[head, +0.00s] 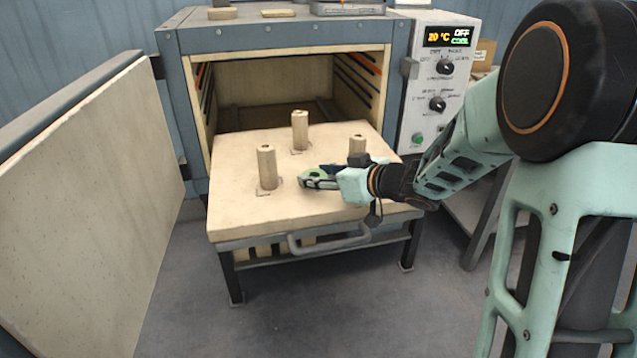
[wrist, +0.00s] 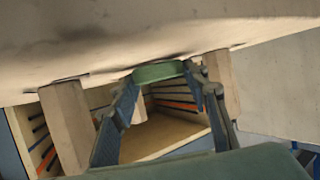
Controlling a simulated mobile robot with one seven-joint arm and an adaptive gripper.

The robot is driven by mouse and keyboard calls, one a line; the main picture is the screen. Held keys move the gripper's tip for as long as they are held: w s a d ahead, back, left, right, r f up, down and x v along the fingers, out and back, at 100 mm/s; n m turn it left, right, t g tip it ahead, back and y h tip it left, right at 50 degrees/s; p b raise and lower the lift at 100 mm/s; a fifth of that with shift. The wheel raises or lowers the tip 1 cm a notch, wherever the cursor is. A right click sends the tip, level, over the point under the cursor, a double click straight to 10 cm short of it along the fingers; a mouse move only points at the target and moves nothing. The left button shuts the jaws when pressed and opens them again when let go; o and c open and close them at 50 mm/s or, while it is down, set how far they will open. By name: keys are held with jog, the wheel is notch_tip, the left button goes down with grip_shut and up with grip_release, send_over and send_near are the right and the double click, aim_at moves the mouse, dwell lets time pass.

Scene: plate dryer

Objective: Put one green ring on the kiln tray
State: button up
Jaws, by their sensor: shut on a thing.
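The kiln tray (head: 300,215) is a pale slab pulled out in front of the kiln, with three upright posts on it. My gripper (head: 320,179) is low over the tray, between the front left post (head: 267,167) and the right post (head: 357,144). It is shut on a green ring (head: 316,172), partly hidden by the fingers. In the wrist view, which is upside down, the green ring (wrist: 158,72) sits between the fingertips, close to the tray surface (wrist: 110,38). I cannot tell whether it touches.
The kiln's door (head: 90,200) stands wide open at the left. The control panel (head: 440,75) is right of the opening. A third post (head: 299,130) stands farther back on the tray. A handle (head: 330,241) is at the tray's front edge. The tray's front strip is clear.

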jog(key=shift+f, duration=0.2)
jog(key=o, duration=1.1)
jog(key=shift+d+r, duration=0.15)
jog(key=shift+r, duration=0.1)
jog(key=p+v, duration=0.4)
jog(key=v, duration=0.7)
jog(key=shift+s+d, duration=0.3)
